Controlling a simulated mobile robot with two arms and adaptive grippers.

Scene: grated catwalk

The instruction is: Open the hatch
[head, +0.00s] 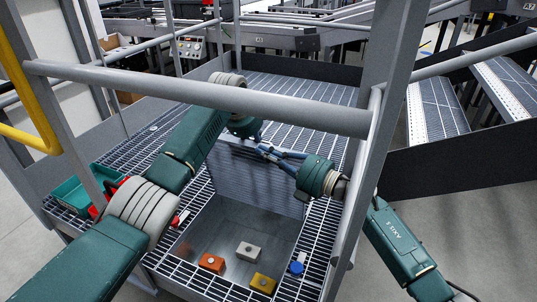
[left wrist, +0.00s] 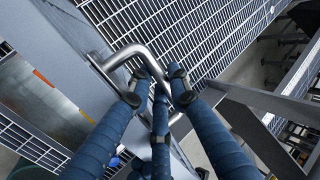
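The hatch lid (head: 262,178) is a ribbed metal panel. It stands steeply raised at the far side of a square opening in the grating. A bent metal bar handle (left wrist: 130,52) shows in the left wrist view. My left gripper (left wrist: 158,88) has its fingers closed around this bar. In the head view it is mostly hidden beside the lid's upper edge. My right gripper (head: 268,151) reaches in from the right with its blue fingers at the lid's upper edge. Whether they touch or grip it is unclear.
The opening's floor (head: 222,229) holds an orange (head: 211,263), a white (head: 248,251) and a yellow block (head: 263,284). A blue object (head: 297,267) lies at its right edge. A teal bin (head: 72,194) stands left. A grey rail (head: 200,92) and a post (head: 372,130) cross in front.

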